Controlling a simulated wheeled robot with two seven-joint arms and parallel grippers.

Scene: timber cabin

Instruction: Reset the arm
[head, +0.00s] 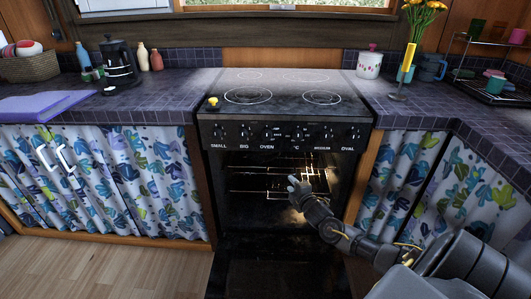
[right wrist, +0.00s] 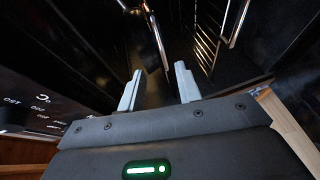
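My right arm comes in from the lower right of the head view. Its gripper (head: 293,187) is at the mouth of the open oven (head: 240,200), in front of the wire racks (head: 262,194). In the right wrist view the two pale fingers of the right gripper (right wrist: 157,88) stand apart with nothing held between them. A metal rack rail (right wrist: 157,35) shows beyond the fingers; I cannot tell whether they touch it. The oven door (head: 275,272) is folded down below my right forearm. My left gripper is in neither view.
The cooktop (head: 290,95) and knob panel (head: 285,135) lie above the oven opening. Curtained cabinets flank it at left (head: 130,180) and right (head: 395,165). Wooden floor (head: 100,270) is clear at lower left.

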